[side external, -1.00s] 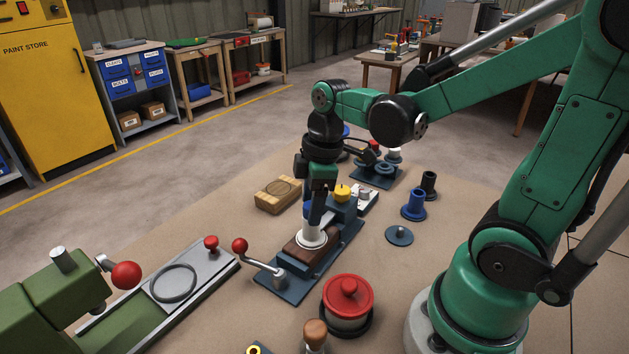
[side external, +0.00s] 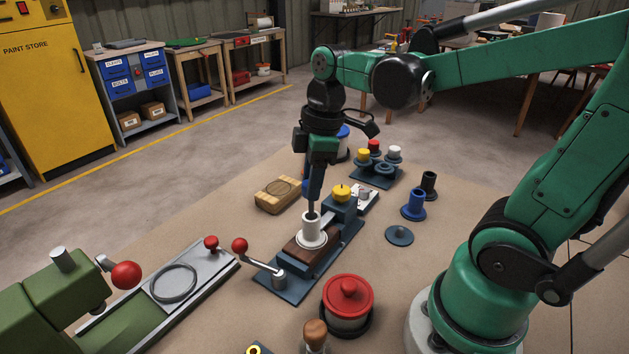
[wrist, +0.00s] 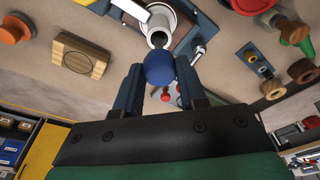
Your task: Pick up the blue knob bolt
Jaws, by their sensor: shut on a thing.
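My gripper (side external: 314,192) is shut on the blue knob bolt. In the wrist view the round blue knob (wrist: 159,68) sits between the two fingers of my gripper (wrist: 159,82). In the side view the fingers hide the knob. Below the fingers stands a white flanged sleeve (side external: 312,230) on a brown block (side external: 298,252) of a blue-grey fixture. The sleeve also shows in the wrist view (wrist: 171,20), just beyond the knob. A dark narrow end reaches down to the sleeve's mouth; I cannot tell whether it is still inside.
A fixture lever with a red ball (side external: 240,245) is at the front left of the sleeve. A yellow knob (side external: 341,192) is behind it. A red-lidded pot (side external: 348,294), a blue flanged tube (side external: 414,204) and a wooden block (side external: 278,194) stand around. The bench right of the fixture has free room.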

